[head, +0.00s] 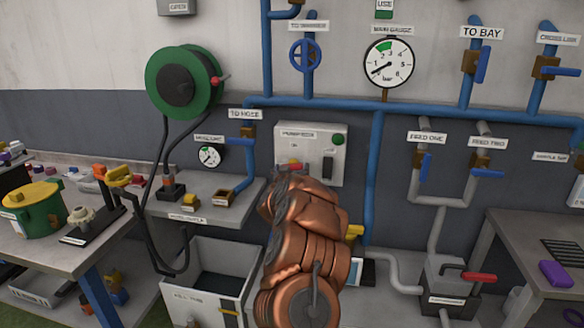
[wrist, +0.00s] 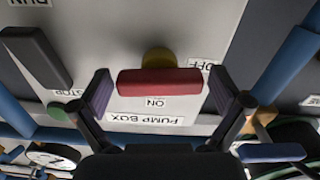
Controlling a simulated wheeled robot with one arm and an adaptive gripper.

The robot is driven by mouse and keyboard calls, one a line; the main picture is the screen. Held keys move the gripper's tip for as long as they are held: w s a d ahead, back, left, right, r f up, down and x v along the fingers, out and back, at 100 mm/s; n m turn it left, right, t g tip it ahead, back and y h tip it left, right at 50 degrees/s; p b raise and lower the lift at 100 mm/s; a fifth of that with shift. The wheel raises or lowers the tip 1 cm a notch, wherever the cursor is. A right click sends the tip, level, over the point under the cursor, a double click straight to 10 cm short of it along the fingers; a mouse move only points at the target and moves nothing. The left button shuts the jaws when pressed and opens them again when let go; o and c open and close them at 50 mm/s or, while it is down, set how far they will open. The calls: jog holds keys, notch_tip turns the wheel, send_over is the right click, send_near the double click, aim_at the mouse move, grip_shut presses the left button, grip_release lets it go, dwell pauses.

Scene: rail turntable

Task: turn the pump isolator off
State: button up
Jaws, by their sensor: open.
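The pump box (head: 335,160) is a pale grey box on the wall, also close up in the wrist view (wrist: 185,40). Its isolator has a red bar handle (wrist: 160,82) on a yellow hub (wrist: 158,56); in the head view the handle (head: 289,164) shows just above my arm. In the wrist view the bar lies level, with the ON label (wrist: 156,102) below it and the OFF label (wrist: 200,65) to its right. My gripper (wrist: 160,92) is open, one finger off each end of the red bar, with small gaps visible. The head view hides my fingers behind my arm.
A dark lever (wrist: 35,55) on the same box sits left of the gripper between RUN and STOP labels, near a green button (wrist: 60,112). A blue pipe (head: 373,165) runs right of the box. A grey shelf (head: 190,212) stands at left and a bin (head: 203,304) below.

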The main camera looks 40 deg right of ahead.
dwell(0.3)
jog(key=c, duration=1)
jog(key=shift+f+m+b, duration=0.15)
jog(key=shift+m+b, duration=0.25)
jog(key=shift+b, duration=0.4)
jog(key=shift+d+m+b, duration=0.1)
jog(key=shift+m+b, duration=0.3)
jog(key=o, duration=1)
jog(key=v, duration=1.2)
